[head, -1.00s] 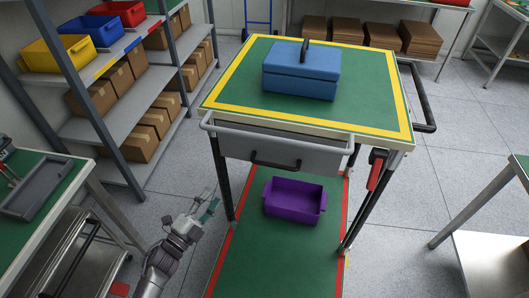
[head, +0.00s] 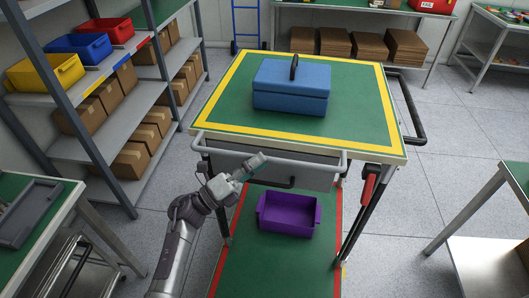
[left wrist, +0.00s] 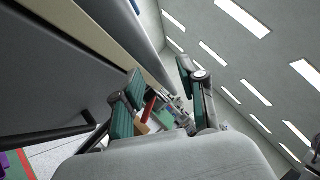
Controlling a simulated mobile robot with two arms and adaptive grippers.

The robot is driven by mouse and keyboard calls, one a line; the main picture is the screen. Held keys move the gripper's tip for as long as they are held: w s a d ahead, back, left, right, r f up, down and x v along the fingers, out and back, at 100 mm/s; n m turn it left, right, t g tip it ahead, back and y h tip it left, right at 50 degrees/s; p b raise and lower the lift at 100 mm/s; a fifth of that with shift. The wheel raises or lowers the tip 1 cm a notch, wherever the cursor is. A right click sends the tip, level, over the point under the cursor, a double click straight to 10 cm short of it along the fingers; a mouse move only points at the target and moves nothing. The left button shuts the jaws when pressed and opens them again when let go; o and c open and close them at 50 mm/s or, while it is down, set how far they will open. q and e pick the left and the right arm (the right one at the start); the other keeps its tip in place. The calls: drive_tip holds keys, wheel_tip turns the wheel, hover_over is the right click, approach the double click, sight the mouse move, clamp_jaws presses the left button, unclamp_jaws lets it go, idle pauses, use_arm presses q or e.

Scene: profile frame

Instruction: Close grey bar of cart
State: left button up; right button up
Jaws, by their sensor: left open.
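The cart has a green top with a yellow border, and a light grey bar (head: 215,152) runs along its front edge. Below it is a grey drawer front (head: 312,174) with a dark handle (head: 275,184). My left gripper (head: 252,167) is in front of the drawer front, near the bar and handle, and partly covers them. In the left wrist view the left gripper (left wrist: 160,82) is open with nothing between its fingers. The drawer's grey surface (left wrist: 45,65) and the dark handle (left wrist: 60,137) are to its left. Contact cannot be told. My right gripper is out of view.
A blue toolbox (head: 291,88) stands on the cart top. A purple bin (head: 288,214) sits on the lower shelf. A shelf unit (head: 130,125) with bins and boxes is at left; workbenches flank the cart. Grey floor is free right of the cart.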

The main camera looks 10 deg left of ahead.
use_arm(q)
drive_tip(key=shift+x, duration=1.2)
drive_tip(key=shift+f, duration=0.1)
clamp_jaws()
